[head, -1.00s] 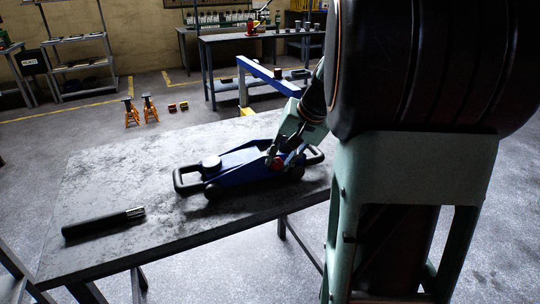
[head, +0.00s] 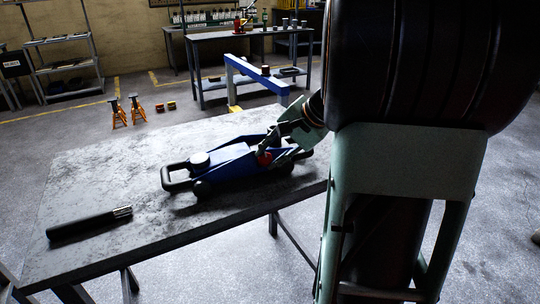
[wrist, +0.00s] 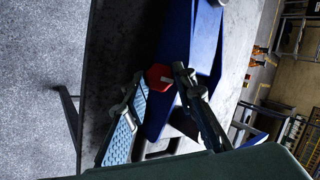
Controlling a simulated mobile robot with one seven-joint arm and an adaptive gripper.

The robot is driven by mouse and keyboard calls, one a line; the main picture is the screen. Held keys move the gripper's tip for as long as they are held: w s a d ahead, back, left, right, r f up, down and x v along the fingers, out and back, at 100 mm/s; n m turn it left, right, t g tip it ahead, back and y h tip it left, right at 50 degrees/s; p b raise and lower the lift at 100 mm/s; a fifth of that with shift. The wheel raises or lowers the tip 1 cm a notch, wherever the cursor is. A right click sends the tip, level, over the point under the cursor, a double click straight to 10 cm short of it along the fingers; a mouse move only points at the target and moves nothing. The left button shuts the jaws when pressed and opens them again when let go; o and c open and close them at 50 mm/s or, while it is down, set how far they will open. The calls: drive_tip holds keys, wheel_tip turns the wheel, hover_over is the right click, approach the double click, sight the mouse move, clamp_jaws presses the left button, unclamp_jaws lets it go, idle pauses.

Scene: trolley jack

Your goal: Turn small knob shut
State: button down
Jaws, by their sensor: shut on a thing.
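A blue trolley jack (head: 228,164) with black end handles lies on the worktable. Its small red knob (head: 264,159) is on the side facing me, towards the right end. It also shows in the wrist view (wrist: 160,77). My gripper (head: 268,156) reaches in from the upper right, with its fingers at the knob. In the wrist view my gripper (wrist: 159,74) has one finger on each side of the knob and is shut on it. The fingers partly hide the jack's right part.
A black cylindrical handle (head: 90,222) lies at the worktable's (head: 110,175) front left. A blue hoist beam (head: 253,72) stands behind the table, with orange stands (head: 127,110) on the floor.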

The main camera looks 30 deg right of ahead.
idle(0.3)
drive_tip(key=c, duration=1.6)
unclamp_jaws()
drive_tip(key=v, duration=1.2)
